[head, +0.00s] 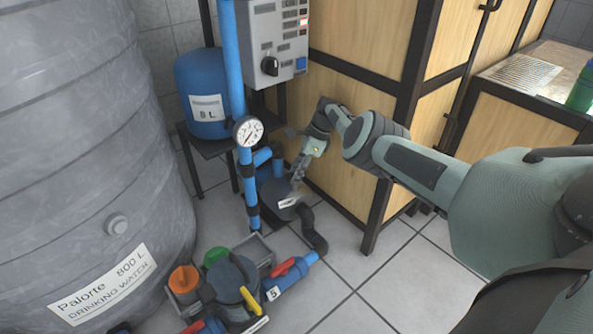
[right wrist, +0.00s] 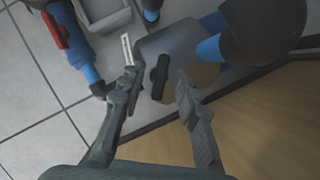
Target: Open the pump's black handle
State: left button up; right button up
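The pump (right wrist: 185,42) is a dark grey body with a white label, standing on the floor behind the blue pipe; it also shows in the head view (head: 284,207). Its black handle (right wrist: 160,76) is a short bar on top of the pump in the right wrist view. In the head view I cannot make the handle out behind my fingers. My right gripper (head: 297,175) points down at the pump from above. In the right wrist view its two fingers are spread, one on each side of the handle, with gaps showing. My left gripper is out of view.
A blue pipe (head: 240,70) with a gauge (head: 248,131) rises left of the pump. A grey crate (head: 258,248) with valves stands in front, beside a large grey tank (head: 80,140). A wooden cabinet (head: 360,60) is close behind. Tiled floor at the front right is clear.

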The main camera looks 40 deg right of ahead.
notch_tip(320, 180, up, 10)
dwell(0.6)
